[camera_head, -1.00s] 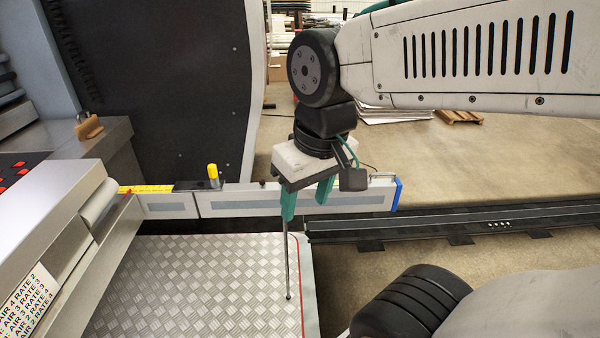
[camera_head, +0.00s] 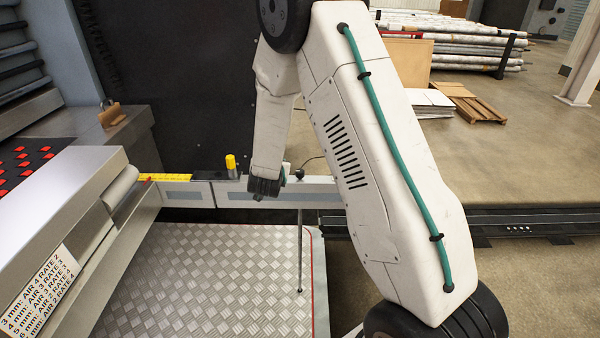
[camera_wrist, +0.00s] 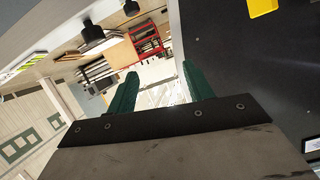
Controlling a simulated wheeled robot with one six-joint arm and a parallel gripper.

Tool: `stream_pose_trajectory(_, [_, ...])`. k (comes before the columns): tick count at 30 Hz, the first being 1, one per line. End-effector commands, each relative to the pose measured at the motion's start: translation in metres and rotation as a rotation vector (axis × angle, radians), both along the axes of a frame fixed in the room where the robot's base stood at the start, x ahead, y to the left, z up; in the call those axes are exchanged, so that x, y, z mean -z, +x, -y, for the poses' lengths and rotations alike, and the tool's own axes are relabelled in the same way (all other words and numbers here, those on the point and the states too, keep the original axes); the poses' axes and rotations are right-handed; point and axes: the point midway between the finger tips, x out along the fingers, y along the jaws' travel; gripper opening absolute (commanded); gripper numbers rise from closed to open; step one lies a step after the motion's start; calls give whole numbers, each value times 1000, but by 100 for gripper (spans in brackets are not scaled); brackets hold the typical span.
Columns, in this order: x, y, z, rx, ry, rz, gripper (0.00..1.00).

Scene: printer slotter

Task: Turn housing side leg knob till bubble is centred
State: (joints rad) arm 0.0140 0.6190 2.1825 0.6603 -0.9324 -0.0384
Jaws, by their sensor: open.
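A grey beam (camera_head: 240,195) runs across the middle of the head view, from the machine to behind my arm. A small dark knob (camera_head: 299,175) sits on top of it, and a thin metal rod (camera_head: 300,250) runs down to the tread plate. I cannot tell whether this is the housing side leg knob. No bubble can be made out. My gripper (camera_wrist: 160,70) shows in the wrist view with its green fingers apart and nothing between them. In the head view it is mostly hidden behind my wrist, near the beam and left of the dark knob.
A yellow lever (camera_head: 231,163) stands on the beam beside a yellow ruler (camera_head: 165,178). The tread plate (camera_head: 215,270) is bare. A black panel (camera_head: 170,90) rises behind. A dark floor rail (camera_head: 520,224) lies right. Stacked rolls (camera_head: 470,45) and a pallet (camera_head: 478,108) stand far back.

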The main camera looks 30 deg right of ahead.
Motion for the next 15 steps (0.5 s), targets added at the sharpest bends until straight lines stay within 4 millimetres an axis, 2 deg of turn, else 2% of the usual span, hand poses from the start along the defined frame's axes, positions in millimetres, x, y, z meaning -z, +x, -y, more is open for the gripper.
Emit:
stream_pose_trajectory(1, [24, -2, 11, 46, -48, 16, 52])
stream_pose_trajectory(6, [66, -19, 39, 173, -221, 95, 52])
stream_pose_trajectory(10, [84, -33, 49, 226, -316, 130, 52])
stream_pose_trajectory(15, [90, -38, 56, 253, -368, 153, 52])
